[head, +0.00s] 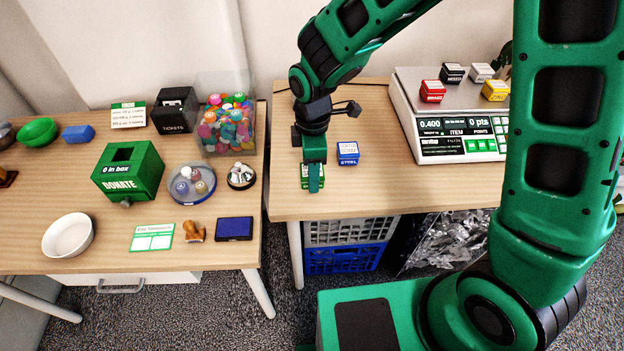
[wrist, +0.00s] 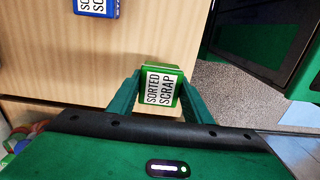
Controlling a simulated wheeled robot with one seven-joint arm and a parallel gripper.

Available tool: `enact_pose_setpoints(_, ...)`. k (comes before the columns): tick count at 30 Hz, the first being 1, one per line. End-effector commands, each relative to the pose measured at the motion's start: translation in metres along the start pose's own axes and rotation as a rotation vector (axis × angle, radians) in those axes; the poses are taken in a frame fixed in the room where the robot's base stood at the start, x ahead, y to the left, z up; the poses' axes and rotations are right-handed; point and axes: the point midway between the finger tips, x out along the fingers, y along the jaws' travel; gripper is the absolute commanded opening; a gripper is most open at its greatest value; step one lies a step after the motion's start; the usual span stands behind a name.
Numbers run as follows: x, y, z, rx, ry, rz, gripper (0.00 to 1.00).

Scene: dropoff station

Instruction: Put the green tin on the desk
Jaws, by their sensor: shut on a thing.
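The green tin (wrist: 160,88), with a white label reading "SORTED SCRAP", is between the two fingers of my gripper (wrist: 157,95) in the wrist view. The fingers are shut on it from both sides. In the head view my gripper (head: 313,178) points down at the front left corner of the right-hand desk (head: 400,190), with the green tin (head: 304,183) mostly hidden behind the fingers. I cannot tell whether the tin touches the desk top or is just above it.
A blue tin (head: 348,152) stands just right of my gripper. A scale (head: 455,140) with several small tins is further right. A gap separates this desk from the left table (head: 110,262), which holds a green donate box (head: 128,170) and a clear tub (head: 224,120).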

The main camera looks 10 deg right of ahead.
Motion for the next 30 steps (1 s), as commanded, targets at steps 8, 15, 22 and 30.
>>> enact_pose_setpoints(8, 0.018, 0.003, 0.002, 0.000, -0.001, -0.002, 0.14)
enact_pose_setpoints(15, 0.042, 0.004, 0.001, 0.001, 0.001, 0.001, 0.14)
enact_pose_setpoints(22, 0.042, 0.004, 0.002, 0.001, 0.001, 0.001, 0.14)
enact_pose_setpoints(30, 0.044, 0.004, 0.002, 0.001, 0.001, 0.001, 0.64)
